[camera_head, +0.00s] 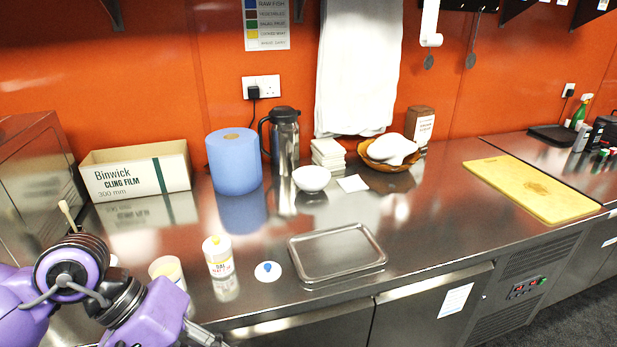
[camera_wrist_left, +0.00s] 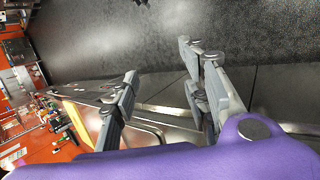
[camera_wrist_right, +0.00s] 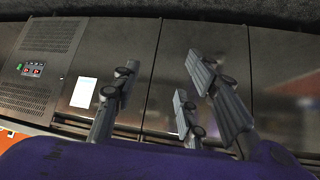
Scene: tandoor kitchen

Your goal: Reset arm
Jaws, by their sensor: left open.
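My left arm comes in at the lower left of the head view. It is bent low over the front of the steel counter (camera_head: 130,250), and its gripper is mostly cut off by the bottom edge. In the left wrist view my left gripper (camera_wrist_left: 162,80) is open and empty, with dark floor and the counter edge beyond its fingers. My right gripper (camera_wrist_right: 160,85) shows only in the right wrist view. Its fingers are apart with nothing between them, in front of the steel cabinet fronts (camera_wrist_right: 205,45).
Near my left arm stand a labelled jar (camera_head: 218,258), another jar (camera_head: 165,268) partly hidden, and a small white lid (camera_head: 267,272). A steel tray (camera_head: 375,264) lies mid-counter. Behind are a cling film box (camera_head: 135,172), blue roll (camera_head: 234,165) and jug (camera_head: 285,135). A yellow board (camera_head: 530,190) lies right.

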